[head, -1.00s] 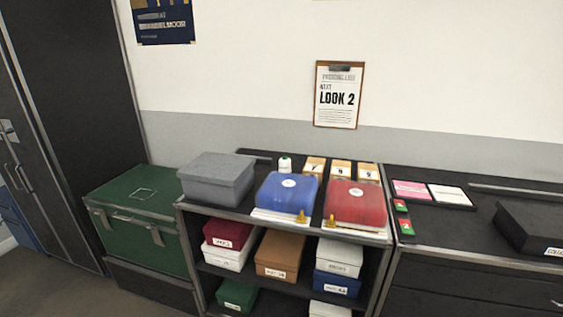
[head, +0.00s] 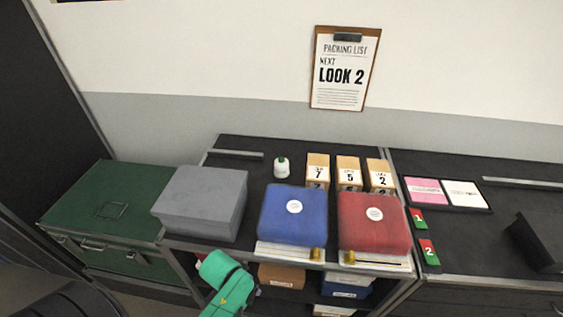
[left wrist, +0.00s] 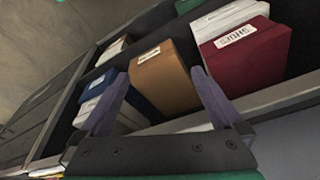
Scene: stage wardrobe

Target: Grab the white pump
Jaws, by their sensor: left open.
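No white pump (shoe) shows in either view; the shoe boxes in the shelf are closed. In the left wrist view my left gripper (left wrist: 158,74) is open and empty, its purple fingers pointing toward the labelled boxes. A brown box (left wrist: 165,80) lies ahead between the fingers. A maroon box (left wrist: 245,58) and white box (left wrist: 230,17) are to the right, and a blue box (left wrist: 118,92) to the left. In the head view my green left arm is at the shelf front, its fingers out of sight. My right gripper is not in view.
A green trunk (head: 95,205) stands left. A packing list (head: 344,68) reads LOOK 2.

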